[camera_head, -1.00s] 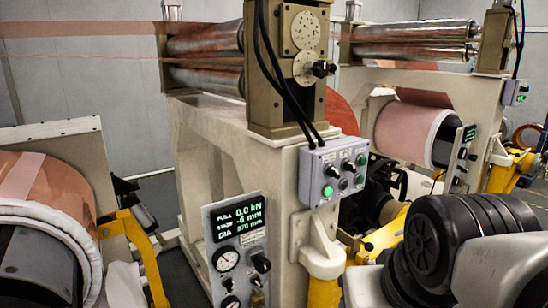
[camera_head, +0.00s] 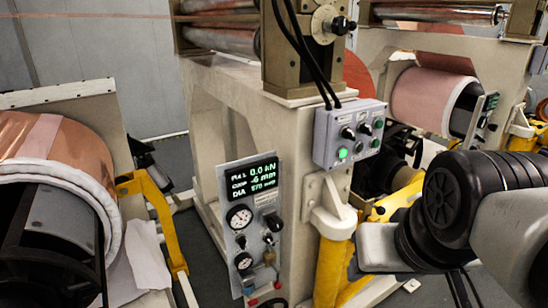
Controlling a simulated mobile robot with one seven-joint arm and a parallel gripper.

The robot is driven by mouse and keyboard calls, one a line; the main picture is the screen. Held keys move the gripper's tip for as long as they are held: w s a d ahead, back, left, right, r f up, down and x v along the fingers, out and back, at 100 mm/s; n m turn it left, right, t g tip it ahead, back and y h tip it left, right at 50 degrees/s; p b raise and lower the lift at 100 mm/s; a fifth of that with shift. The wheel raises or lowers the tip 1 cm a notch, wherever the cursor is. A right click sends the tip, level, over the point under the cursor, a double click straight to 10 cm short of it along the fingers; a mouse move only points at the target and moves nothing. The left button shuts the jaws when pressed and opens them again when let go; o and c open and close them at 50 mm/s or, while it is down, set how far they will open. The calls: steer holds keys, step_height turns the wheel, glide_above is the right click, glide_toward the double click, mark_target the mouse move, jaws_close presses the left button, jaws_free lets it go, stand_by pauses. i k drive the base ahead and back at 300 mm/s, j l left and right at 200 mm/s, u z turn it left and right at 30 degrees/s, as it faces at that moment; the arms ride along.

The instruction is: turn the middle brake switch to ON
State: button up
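The middle stand carries a grey button box (camera_head: 322,140) on its upper corner, with black selector knobs, a lit green button (camera_head: 343,153) and darker buttons. Below it, a grey panel (camera_head: 229,195) has a display (camera_head: 252,179) reading about 0.0 kN, two round gauges and a black knob (camera_head: 272,222) beside the upper gauge. A small tan-coloured piece sits beside the lower gauge. The labels are too small to read, so I cannot tell which knob is the brake switch or how it is set. My arm fills the lower right; my gripper is not seen.
A copper roll (camera_head: 62,150) with a white edge lies at left, beside a yellow arm (camera_head: 160,215). A yellow post (camera_head: 330,270) stands right of the panel. Another stand with a copper roll (camera_head: 425,98) is behind at right. Grey floor shows left of the stand.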

mark_target(242, 241)
steer(key=u, duration=0.85)
steer(key=j+z, duration=0.2)
steer(key=j, duration=0.1)
